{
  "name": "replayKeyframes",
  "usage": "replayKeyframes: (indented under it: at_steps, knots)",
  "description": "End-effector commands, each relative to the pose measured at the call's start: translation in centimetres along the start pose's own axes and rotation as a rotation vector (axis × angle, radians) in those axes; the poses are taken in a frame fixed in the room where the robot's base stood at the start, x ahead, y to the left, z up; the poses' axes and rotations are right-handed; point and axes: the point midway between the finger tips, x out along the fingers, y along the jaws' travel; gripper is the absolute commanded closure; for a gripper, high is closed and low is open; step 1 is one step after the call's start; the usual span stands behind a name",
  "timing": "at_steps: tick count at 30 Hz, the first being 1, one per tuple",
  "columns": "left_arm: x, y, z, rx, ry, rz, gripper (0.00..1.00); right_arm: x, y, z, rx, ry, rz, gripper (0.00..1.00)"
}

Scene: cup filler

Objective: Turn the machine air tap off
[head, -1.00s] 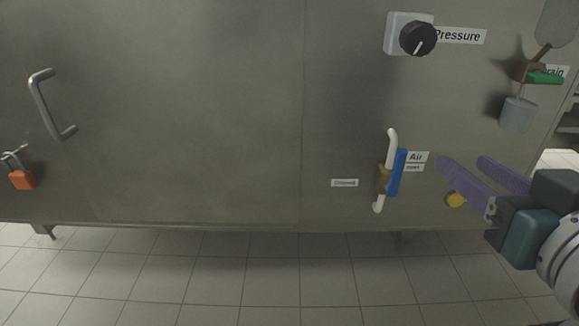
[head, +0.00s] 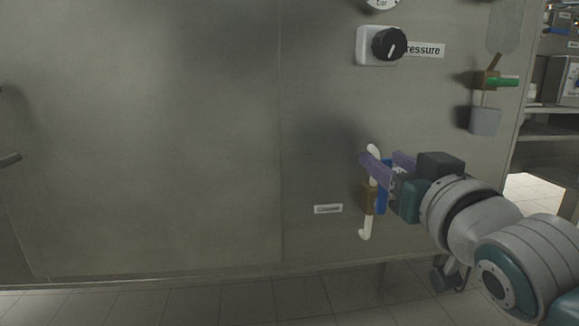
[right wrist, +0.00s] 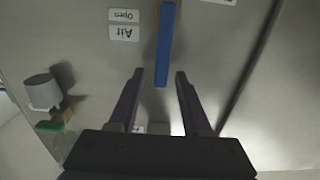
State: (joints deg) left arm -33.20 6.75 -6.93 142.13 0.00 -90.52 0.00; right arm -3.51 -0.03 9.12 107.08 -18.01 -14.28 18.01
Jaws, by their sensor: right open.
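The air tap has a blue lever (head: 382,201), a brass body (head: 369,198) and a white bent pipe (head: 365,222) on the steel panel. The lever stands upright along the pipe, on its right side. My right gripper (head: 383,158) is open, its purple fingers at the upper end of the tap, and it partly hides the lever. In the right wrist view the blue lever (right wrist: 165,42) is ahead, its near end between the open fingertips (right wrist: 160,75). The upside-down labels "Air" (right wrist: 124,33) and "Open" (right wrist: 124,15) are beside it. A "Closed" label (head: 328,209) is left of the tap.
A black pressure knob (head: 389,44) is above the tap. A drain tap with a green lever (head: 502,82) and a grey cup-shaped part (head: 485,121) is at upper right. A metal shelf (head: 550,140) stands beyond the panel's right edge.

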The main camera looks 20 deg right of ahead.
Motion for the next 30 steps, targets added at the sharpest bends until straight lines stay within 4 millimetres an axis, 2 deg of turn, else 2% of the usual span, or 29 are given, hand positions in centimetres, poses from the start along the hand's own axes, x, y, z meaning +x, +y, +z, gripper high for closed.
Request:
replayKeyframes:
  at_steps: [10, 23, 30]
  knots:
    - [0.17, -0.02, 0.07, 0.0, 0.0, -0.001, 0.55, 0.52, 0.0, -0.01, 0.0, -0.002, 0.0, 0.51]
    - [0.19, -0.04, 0.09, 0.0, -0.001, -0.001, 0.55, 0.49, 0.0, -0.01, 0.0, -0.001, 0.0, 0.98]
    - [0.19, -0.09, 0.11, 0.001, -0.002, -0.002, 0.55, 0.49, -0.01, 0.0, 0.0, -0.001, 0.0, 1.0]
